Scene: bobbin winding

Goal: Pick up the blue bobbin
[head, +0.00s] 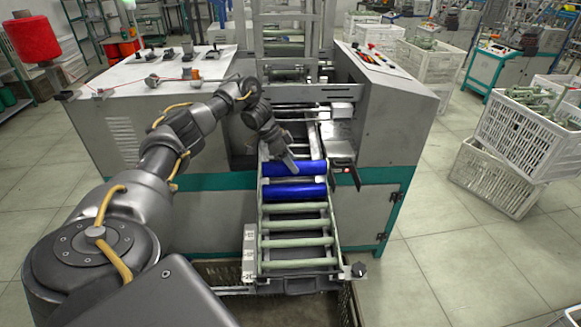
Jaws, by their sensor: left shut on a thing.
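Two blue bobbins lie side by side across the rack (337,240) at the front of the winding machine. The upper blue bobbin (312,168) is nearer the machine, and the lower blue bobbin (295,191) lies just in front of it. My left gripper (291,166) reaches down from behind and is shut on the upper blue bobbin near its middle. The fingers are small in view, and the bobbin still appears level with the rack. My right gripper is not in view.
Several pale green bobbins (295,224) lie on the rack in front of the blue ones. The grey machine body (385,125) stands on both sides of the rack. White crates (528,130) stand at the right.

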